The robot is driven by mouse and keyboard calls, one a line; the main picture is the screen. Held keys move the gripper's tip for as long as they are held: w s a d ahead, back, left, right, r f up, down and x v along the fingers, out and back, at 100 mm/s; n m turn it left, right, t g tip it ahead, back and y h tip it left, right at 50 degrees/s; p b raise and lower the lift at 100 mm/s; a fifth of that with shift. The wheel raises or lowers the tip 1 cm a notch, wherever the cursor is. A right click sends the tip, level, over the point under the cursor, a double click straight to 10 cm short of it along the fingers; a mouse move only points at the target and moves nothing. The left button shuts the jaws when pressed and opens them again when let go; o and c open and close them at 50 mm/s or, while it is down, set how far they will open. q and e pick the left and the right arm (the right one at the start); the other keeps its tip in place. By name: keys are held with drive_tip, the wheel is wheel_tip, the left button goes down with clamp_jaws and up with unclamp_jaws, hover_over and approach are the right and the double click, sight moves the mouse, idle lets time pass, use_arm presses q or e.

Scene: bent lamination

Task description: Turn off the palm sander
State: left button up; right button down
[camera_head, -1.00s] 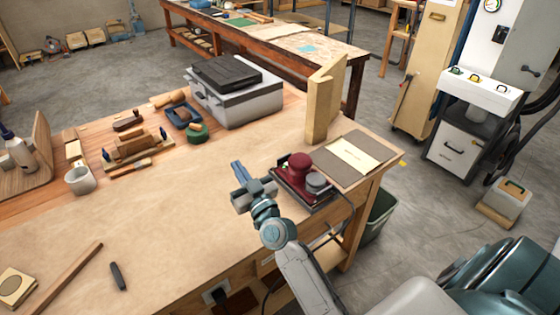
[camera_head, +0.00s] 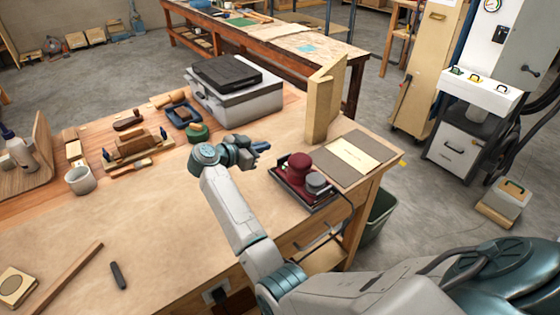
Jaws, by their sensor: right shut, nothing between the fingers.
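The palm sander (camera_head: 299,168) has a dark red body with a grey round part at its front right. It rests on a dark tray or pad (camera_head: 313,198) near the right end of the workbench. A small green spot shows at its left side; I cannot tell if it is a lit switch. My right gripper (camera_head: 264,147) is shut and empty, just left of and behind the sander, its fingers pointing right toward it, with a small gap showing. My left gripper is out of view.
A bent wooden piece (camera_head: 322,105) stands upright behind the sander. A grey case (camera_head: 237,103) is behind my gripper, and a dark mat with a paper note (camera_head: 354,155) lies to the right. A cord runs from the sander over the bench edge.

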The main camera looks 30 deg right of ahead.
drive_tip(key=shift+s+a+f+g+y, duration=0.1)
drive_tip(key=shift+a+f+g+y, duration=0.15)
drive_tip(key=shift+a+g, duration=0.2)
drive_tip(key=shift+s+a+f+g+y, duration=0.1)
drive_tip(key=shift+a+f+g+y, duration=0.05)
drive_tip(key=shift+a+g+y, duration=0.25)
drive_tip(key=p+x, duration=0.1)
drive_tip(key=x, duration=0.2)
drive_tip(key=p+x, duration=0.1)
drive_tip(key=x, duration=0.2)
drive_tip(key=p+x, duration=0.2)
drive_tip(key=x, duration=0.1)
drive_tip(key=shift+d+r, duration=0.15)
drive_tip(key=shift+d, duration=0.2)
wheel_tip(320, 180, down, 4)
drive_tip(key=shift+a+r+p, duration=0.1)
drive_tip(key=shift+r+p, duration=0.1)
drive_tip(key=shift+p, duration=0.4)
drive_tip(key=shift+a+f, duration=0.15)
drive_tip(key=shift+f, duration=0.3)
drive_tip(key=shift+f, duration=0.1)
